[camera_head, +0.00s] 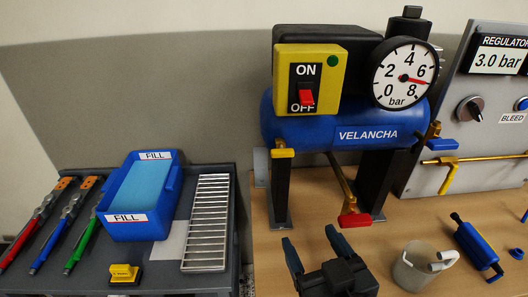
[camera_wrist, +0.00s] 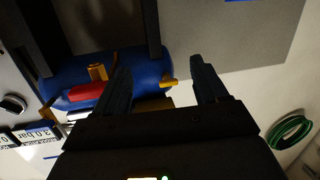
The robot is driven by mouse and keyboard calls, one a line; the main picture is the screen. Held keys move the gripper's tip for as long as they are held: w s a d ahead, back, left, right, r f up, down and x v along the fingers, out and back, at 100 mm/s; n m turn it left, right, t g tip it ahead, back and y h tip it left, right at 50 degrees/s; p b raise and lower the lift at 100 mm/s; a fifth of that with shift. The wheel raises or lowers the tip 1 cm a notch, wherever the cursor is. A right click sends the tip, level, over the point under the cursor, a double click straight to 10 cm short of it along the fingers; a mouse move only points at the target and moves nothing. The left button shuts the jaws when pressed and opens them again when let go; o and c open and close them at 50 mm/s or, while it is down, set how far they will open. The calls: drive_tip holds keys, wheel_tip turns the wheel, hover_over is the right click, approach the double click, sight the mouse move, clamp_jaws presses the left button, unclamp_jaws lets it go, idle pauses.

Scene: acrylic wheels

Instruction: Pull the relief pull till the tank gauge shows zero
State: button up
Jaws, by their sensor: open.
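The tank (camera_head: 300,122) is blue, marked VELANCHA, and stands on dark legs. Its gauge (camera_head: 402,72) has a red needle between 6 and 8 bar. A brass rod ending in a red handle (camera_head: 354,219) hangs below the tank; the red handle also shows in the wrist view (camera_wrist: 85,92). A yellow tab (camera_head: 282,153) sits at the tank's left end and shows in the wrist view (camera_wrist: 170,83). I cannot tell which is the relief pull. My gripper (camera_head: 312,243) is open and empty, in front of and below the tank, left of the red handle, apart from both.
An ON/OFF switch box (camera_head: 309,80) sits on the tank, its red rocker by OFF. A regulator panel (camera_head: 490,110) reading 3.0 bar stands right. A cup (camera_head: 412,268) and blue tool (camera_head: 476,244) lie front right. A dark bench (camera_head: 205,279) with a blue bin (camera_head: 139,190) is left.

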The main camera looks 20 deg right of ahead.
sight(283, 153)
drive_tip(key=w+a+r+m+t+h, duration=0.1)
drive_tip(key=w+r+m+h, duration=0.2)
drive_tip(key=w+r, duration=0.55)
drive_tip(key=p+x, duration=0.3)
drive_tip(key=x, duration=0.4)
drive_tip(key=shift+r, duration=0.2)
